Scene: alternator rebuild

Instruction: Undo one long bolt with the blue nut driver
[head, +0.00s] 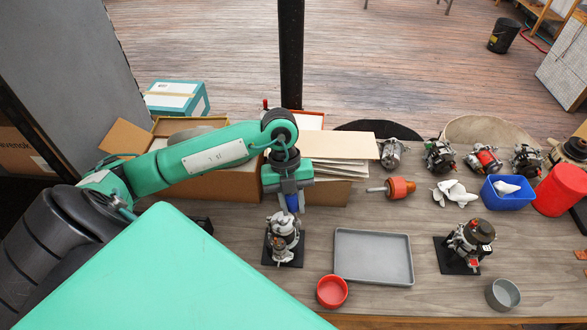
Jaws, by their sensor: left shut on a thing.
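My left gripper (288,190) is shut on the blue nut driver (292,203) and holds it upright over an alternator (283,238). Only a short blue part of the driver shows below the fingers. The alternator stands on a black base plate (269,258) on the table. The driver's lower end meets the top of the alternator in the picture, but I cannot tell whether it touches a long bolt. The bolts are too small to make out. My right gripper is not in view.
An empty grey tray (373,258) lies right of the alternator, with a red bowl (332,291) in front. A second alternator (470,240) and a grey cup (503,294) are further right. Behind are an orange tool (400,188), a blue bin (508,202) and several alternators.

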